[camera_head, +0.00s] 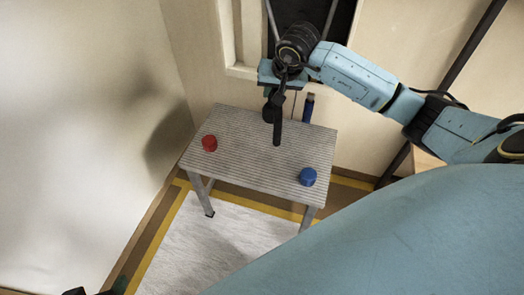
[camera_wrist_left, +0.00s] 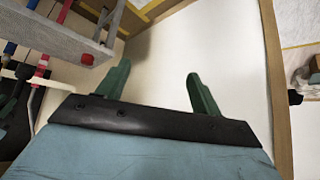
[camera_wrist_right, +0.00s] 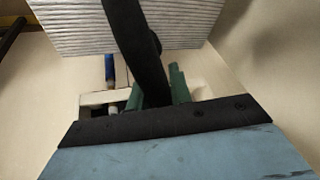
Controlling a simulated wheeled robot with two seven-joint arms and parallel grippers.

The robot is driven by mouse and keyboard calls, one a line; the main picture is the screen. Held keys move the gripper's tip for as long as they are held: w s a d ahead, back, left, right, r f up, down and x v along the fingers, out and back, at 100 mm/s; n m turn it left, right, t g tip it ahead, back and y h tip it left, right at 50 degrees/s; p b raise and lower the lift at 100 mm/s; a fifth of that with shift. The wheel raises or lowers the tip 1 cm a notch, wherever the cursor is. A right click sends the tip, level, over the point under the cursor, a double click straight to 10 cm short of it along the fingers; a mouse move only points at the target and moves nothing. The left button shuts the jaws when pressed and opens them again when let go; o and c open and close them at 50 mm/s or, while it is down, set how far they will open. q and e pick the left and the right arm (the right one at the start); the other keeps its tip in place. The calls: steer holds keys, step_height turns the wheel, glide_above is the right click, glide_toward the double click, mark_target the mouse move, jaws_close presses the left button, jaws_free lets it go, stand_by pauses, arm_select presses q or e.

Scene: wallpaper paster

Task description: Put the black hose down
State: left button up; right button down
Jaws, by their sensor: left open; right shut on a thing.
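My right gripper (camera_head: 284,82) is shut on the black hose (camera_head: 277,122), over the back part of the small ridged table (camera_head: 252,158). The hose points down toward the tabletop; I cannot tell whether it touches. In the right wrist view the hose (camera_wrist_right: 138,40) runs up from between the green fingers (camera_wrist_right: 155,82), across the view of the ridged tabletop (camera_wrist_right: 185,22). My left gripper (camera_wrist_left: 157,71) is open and empty in the left wrist view, with a pale wall or floor surface beyond. Only a dark bit of it may show at the head view's bottom left.
A red cap (camera_head: 209,143) sits at the table's left and a blue cap (camera_head: 307,176) at its front right. A blue-ended item (camera_head: 308,107) stands behind the table's back edge. The tabletop's middle is bare. Walls stand left and behind.

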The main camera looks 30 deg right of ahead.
mark_target(272, 112)
steer(key=shift+w+d+f, duration=0.1)
steer(key=shift+f, duration=0.2)
arm_select(q)
steer(key=w+d+r+t+h+b, duration=0.1)
steer(key=w+d+r+t+b, duration=0.1)
steer(key=r+t, duration=0.3)
steer(key=w+d+r+t+h+b, duration=0.2)
steer(key=w+r+t, duration=0.3)
steer(key=r, duration=0.3)
steer(key=shift+d+r+t, duration=0.3)
steer(key=shift+d+r, duration=0.1)
arm_select(e)
step_height(272, 112, down, 10)
steer(key=shift+r, duration=0.15)
arm_select(q)
steer(key=shift+r+m+h, duration=0.15)
steer(key=shift+m+h, duration=0.15)
steer(key=shift+r, duration=0.15)
arm_select(e)
steer(key=c, duration=1.3)
jaws_free()
